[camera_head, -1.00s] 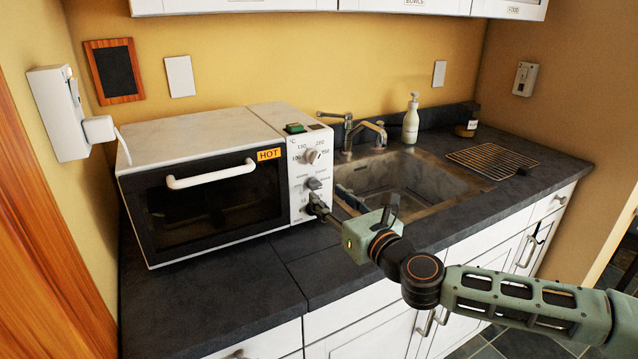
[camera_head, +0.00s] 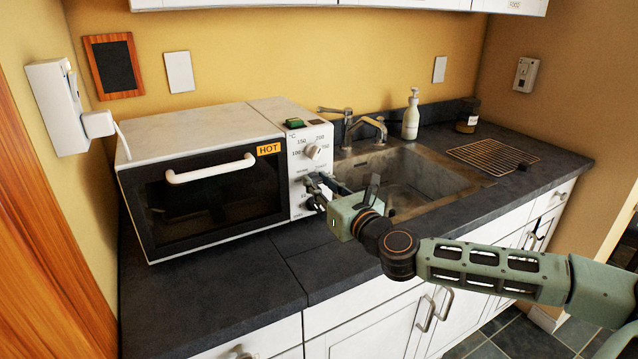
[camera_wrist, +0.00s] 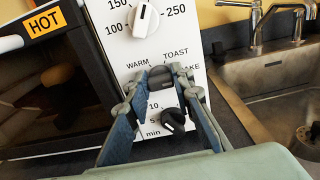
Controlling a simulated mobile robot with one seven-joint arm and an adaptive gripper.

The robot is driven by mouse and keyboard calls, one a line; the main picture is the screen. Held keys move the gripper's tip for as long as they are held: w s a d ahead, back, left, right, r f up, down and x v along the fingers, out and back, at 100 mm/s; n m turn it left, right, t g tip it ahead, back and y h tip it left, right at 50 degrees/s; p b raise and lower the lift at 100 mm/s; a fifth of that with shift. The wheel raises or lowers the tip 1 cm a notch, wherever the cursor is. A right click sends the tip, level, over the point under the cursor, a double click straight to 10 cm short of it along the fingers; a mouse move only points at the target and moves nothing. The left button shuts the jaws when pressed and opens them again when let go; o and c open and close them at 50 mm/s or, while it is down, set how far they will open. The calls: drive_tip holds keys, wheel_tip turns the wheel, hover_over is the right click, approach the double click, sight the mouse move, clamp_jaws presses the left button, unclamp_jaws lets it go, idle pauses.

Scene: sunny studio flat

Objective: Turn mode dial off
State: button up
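The white toaster oven (camera_head: 200,135) stands on the counter at left, its dial panel facing me. The mode dial (camera_wrist: 161,79) is a dark knob in the middle of the panel, under WARM, TOAST and a partly covered BAKE label in the wrist view. My gripper (camera_wrist: 160,88) is open, with one fingertip on each side of this dial; I cannot tell if they touch it. In the head view, my gripper (camera_head: 314,190) covers most of the dial. The dark timer dial (camera_wrist: 173,121) sits just below, between the fingers. The light temperature dial (camera_wrist: 146,19) is above.
A sink (camera_head: 400,180) with a faucet (camera_head: 370,127) lies right of the oven. A soap bottle (camera_head: 411,115), a dark jar (camera_head: 467,118) and a wire rack (camera_head: 490,155) are farther right. The counter (camera_head: 225,290) in front of the oven is clear.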

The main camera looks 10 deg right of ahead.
clamp_jaws()
drive_tip(key=shift+n, duration=0.3)
drive_tip(key=n+p, duration=0.1)
drive_tip(key=n, duration=0.2)
drive_tip(key=shift+n, duration=0.4)
drive_tip(key=shift+f+n+b, duration=0.2)
drive_tip(key=shift+n+b, duration=0.55)
drive_tip(key=shift+n, duration=7.15)
drive_tip(key=shift+f+n+b, duration=0.15)
drive_tip(key=shift+n+b, duration=0.6)
drive_tip(key=shift+n, duration=7.15)
